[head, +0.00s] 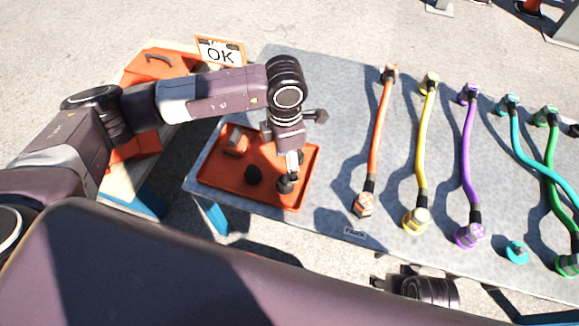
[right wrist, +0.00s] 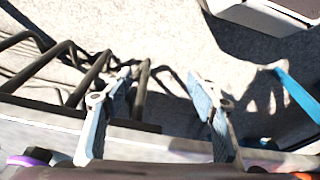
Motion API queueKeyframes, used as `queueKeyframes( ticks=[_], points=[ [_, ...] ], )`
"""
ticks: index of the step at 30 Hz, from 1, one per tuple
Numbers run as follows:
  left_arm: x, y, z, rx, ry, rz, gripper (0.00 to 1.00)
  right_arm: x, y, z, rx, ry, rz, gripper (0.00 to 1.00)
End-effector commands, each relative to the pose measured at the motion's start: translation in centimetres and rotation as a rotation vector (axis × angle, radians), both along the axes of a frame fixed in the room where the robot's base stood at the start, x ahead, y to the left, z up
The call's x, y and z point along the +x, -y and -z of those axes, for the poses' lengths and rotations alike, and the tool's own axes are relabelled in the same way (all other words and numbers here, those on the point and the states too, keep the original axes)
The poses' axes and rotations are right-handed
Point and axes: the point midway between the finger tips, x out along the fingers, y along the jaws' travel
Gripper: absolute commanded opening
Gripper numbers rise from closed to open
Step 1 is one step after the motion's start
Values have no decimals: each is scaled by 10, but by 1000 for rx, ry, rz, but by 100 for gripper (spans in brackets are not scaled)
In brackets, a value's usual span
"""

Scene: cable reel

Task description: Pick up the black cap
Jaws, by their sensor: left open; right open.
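The black cap (head: 285,186) sits in the right part of the orange tray (head: 222,186), near its front edge. My left gripper (head: 291,171) points down just above the cap, its pale fingertips close to the cap's top. It is open; I cannot tell whether the fingers touch the cap, and they partly hide it. My right gripper (right wrist: 160,80) is open and empty in the right wrist view, away from the tray.
A dark round patch (head: 253,174) in the tray could be a second object or shadow. An orange part (head: 236,140) lies at the tray's back left. Several coloured cables lie to the right on the grey table (head: 335,150). A teal cap (head: 516,252) lies near the front edge.

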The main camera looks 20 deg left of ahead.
Motion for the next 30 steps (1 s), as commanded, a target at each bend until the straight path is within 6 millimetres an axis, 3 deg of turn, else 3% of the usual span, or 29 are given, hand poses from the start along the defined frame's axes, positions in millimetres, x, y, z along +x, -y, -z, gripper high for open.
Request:
queueKeyframes(
  ticks=[16, 26, 30],
  points=[
    [-5, -5, 71, 2, -3, 0, 55, -1, 1, -36, 1, 21, 3, 53],
    [-5, -4, 76, 0, -1, 1, 55, -1, 1, -42, 1, 22, 3, 53],
    [-5, -4, 76, 0, -1, 1, 40, -1, 1, -42, 1, 22, 3, 53]
  ],
)
